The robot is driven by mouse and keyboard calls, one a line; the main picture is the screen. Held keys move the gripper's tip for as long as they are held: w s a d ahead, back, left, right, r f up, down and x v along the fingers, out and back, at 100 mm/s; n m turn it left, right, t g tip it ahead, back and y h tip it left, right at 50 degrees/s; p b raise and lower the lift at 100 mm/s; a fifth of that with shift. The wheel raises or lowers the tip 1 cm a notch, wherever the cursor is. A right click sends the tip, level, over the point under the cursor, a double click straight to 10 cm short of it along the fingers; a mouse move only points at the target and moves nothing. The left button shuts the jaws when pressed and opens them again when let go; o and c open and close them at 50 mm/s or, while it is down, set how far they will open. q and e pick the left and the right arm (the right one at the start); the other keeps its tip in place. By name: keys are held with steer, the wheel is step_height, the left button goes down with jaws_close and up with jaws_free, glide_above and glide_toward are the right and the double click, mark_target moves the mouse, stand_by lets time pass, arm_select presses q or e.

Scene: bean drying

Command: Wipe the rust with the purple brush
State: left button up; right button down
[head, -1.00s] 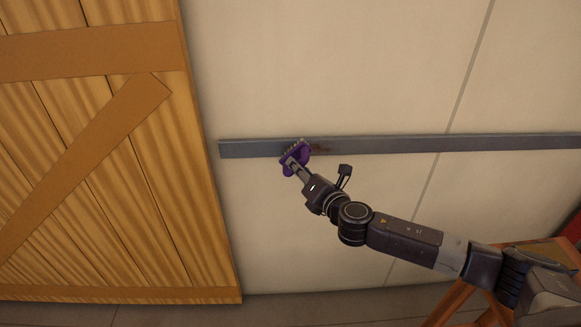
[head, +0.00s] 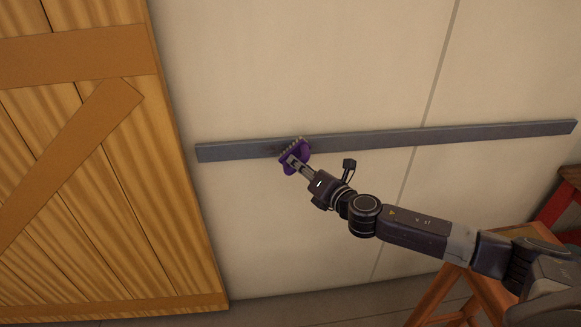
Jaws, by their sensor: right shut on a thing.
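The purple brush (head: 302,154) is held in my right gripper (head: 293,164), with its bristles against or just in front of the grey metal strip (head: 420,136) on the wall. I cannot tell for sure whether the bristles touch. A faint brownish rust patch (head: 272,149) shows on the strip just left of the brush. The brush may hide part of it. My right gripper is shut on the brush, and its arm reaches in from the lower right. My left gripper is out of view.
A wooden plank door (head: 110,170) stands at the left, close to the strip's left end. An orange wooden stand (head: 490,295) is at the lower right below my arm, with a red object (head: 558,205) beyond it. The pale wall around the strip is clear.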

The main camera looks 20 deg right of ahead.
steer(key=shift+s+d+b, duration=1.05)
steer(key=shift+d+b, duration=0.5)
steer(key=shift+d, duration=2.2)
steer(key=a+p, duration=0.1)
steer(key=w+a+p, duration=0.1)
steer(key=a, duration=0.1)
steer(key=a+p, duration=0.2)
steer(key=shift+w+r, duration=0.25)
steer(key=shift+r, duration=0.05)
steer(key=shift+w+a+f+p, duration=0.15)
steer(key=shift+a+p, duration=0.1)
steer(key=shift+a, duration=0.25)
steer(key=shift+w+a+p, duration=0.1)
steer(key=shift+a+p, duration=0.15)
steer(key=shift+a, duration=0.2)
steer(key=shift+w+a+p, duration=0.2)
steer(key=shift+a+p, duration=0.3)
steer(key=shift+a, duration=0.3)
steer(key=shift+w+a+f+p, duration=0.1)
steer(key=shift+w+a+p, duration=0.05)
steer(key=shift+a, duration=0.3)
steer(key=shift+w+a+p, duration=0.1)
steer(key=shift+a+p, duration=0.05)
steer(key=shift+a, duration=0.3)
steer(key=w+a+p, duration=0.2)
steer(key=a, duration=0.4)
steer(key=shift+a, duration=0.3)
